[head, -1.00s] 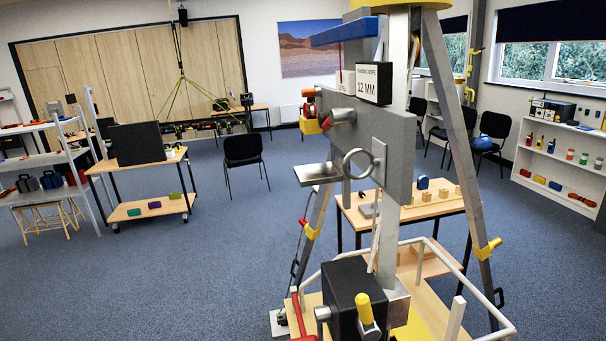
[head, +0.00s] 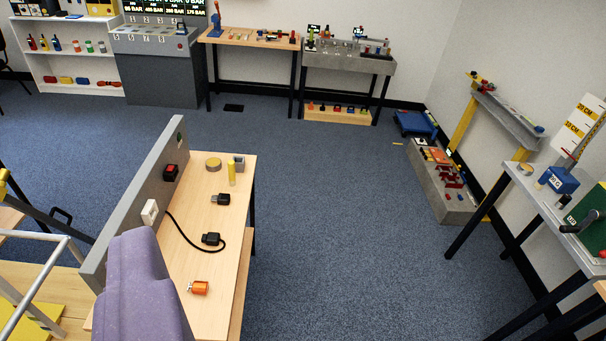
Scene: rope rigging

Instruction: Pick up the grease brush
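I cannot make out a grease brush in the head view. Several small items lie on the near wooden bench (head: 222,262), but none can be told as a brush. They include a yellow upright cylinder (head: 232,173), a round tan tin (head: 213,164), a black cable with plugs (head: 211,239) and an orange item (head: 199,288). Items on the far benches are too small to name surely. My gripper is not in view.
A grey upright panel (head: 140,210) edges the near bench, with a purple-grey form (head: 138,285) in front. A wooden bench (head: 252,38) and grey bench (head: 345,60) stand at the back wall. A grey table (head: 530,190) is right. Blue floor (head: 345,230) is open between.

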